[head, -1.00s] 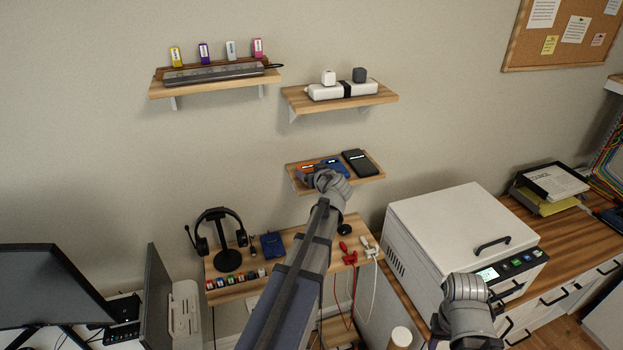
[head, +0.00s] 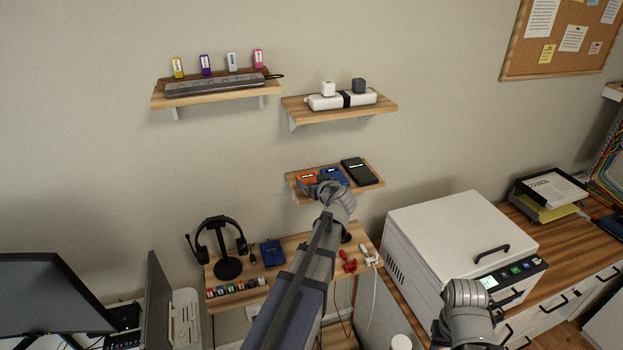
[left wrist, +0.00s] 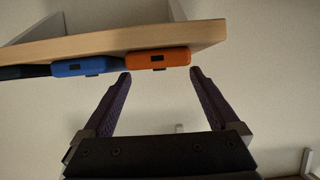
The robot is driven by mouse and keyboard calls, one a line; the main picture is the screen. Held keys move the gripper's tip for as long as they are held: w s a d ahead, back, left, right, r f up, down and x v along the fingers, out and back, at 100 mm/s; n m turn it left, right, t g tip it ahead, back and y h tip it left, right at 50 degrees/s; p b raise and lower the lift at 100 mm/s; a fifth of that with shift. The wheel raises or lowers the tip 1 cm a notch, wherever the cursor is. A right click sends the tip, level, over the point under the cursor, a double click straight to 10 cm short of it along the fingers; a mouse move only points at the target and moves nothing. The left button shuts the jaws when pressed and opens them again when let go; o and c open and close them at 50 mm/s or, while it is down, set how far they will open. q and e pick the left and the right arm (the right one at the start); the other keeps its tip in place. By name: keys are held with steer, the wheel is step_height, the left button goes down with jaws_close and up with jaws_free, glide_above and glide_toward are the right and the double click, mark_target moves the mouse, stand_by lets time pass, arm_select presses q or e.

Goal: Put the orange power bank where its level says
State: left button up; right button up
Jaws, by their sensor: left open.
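The orange power bank (head: 306,182) lies at the left end of the lowest wall shelf (head: 366,181). A pale mark shows on its top, too small to read. My left gripper (head: 327,188) is at the shelf's front edge, its fingers mostly hidden behind my wrist. In the left wrist view the open, empty fingers (left wrist: 160,76) point at the orange power bank (left wrist: 158,58), one to each side of its near end, which has a small dark window. They do not clearly touch it.
A blue power bank (head: 334,175) lies close beside the orange one, with a black one (head: 358,171) further right. Above are a shelf with a power strip (head: 342,100) and one with a grey hub (head: 215,85). Below are a headset stand (head: 228,262) and a white box machine (head: 450,232).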

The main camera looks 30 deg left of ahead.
arm_select(q)
steer(key=p+v, duration=0.3)
steer(key=v, duration=0.6)
steer(key=s+d+f+m+g+h, duration=0.3)
steer(key=s+d, duration=0.4)
steer(key=d, duration=0.3)
steer(key=s+d+f+m+g+h, duration=0.3)
steer(key=s+d+f+m, duration=0.2)
steer(key=d, duration=0.5)
steer(key=s+d+f+m+g+h, duration=0.3)
steer(key=s+d+f+m, duration=0.2)
steer(key=s+d, duration=0.4)
steer(key=shift+d, duration=0.9)
